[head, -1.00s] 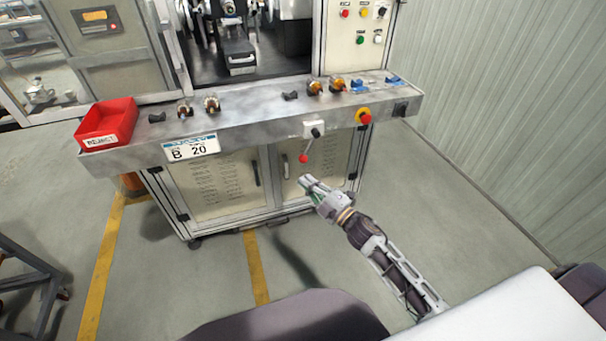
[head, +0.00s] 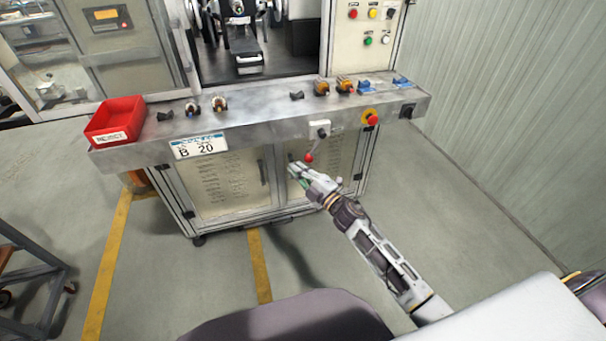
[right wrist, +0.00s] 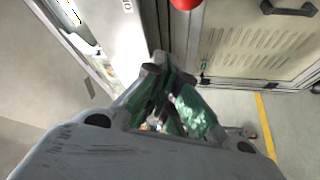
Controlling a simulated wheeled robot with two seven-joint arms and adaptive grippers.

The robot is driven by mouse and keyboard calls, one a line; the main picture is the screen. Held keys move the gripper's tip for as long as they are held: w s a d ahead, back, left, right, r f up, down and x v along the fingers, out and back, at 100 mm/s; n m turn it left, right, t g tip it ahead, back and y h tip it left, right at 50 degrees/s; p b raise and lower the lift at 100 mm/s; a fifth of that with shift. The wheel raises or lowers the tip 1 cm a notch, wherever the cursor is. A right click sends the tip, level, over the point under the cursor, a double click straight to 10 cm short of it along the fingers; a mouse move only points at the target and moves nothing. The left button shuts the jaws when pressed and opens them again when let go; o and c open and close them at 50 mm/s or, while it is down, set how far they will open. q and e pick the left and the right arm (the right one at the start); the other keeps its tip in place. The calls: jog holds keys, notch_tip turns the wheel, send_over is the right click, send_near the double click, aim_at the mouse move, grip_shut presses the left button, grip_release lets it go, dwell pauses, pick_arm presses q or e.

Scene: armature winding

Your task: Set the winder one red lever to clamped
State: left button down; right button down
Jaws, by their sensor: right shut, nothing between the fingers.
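The red lever is a short rod with a red ball knob (head: 309,158). It hangs tilted, knob down and to the left, from a pale switch plate (head: 319,127) on the front of the winder's bench. My right gripper (head: 293,169) is shut and empty, just below and left of the knob in the head view. In the right wrist view the red knob (right wrist: 186,3) is cut off by the top edge, beyond the shut fingertips (right wrist: 168,62). I cannot tell whether they touch; a small gap seems to show. My left gripper is not in view.
A red reject bin (head: 115,122) stands at the bench's left end. Several small parts lie along the bench top (head: 250,117). A red emergency button (head: 372,119) sits right of the lever. Cabinet doors (head: 229,186) are below. The floor in front is clear.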

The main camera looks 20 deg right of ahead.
aim_at(315, 147)
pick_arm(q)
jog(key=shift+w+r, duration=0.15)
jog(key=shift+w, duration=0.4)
pick_arm(e)
jog(key=w+d, duration=0.1)
jog(key=w+d+f, duration=0.1)
jog(key=w, duration=0.1)
jog(key=shift+d, duration=0.25)
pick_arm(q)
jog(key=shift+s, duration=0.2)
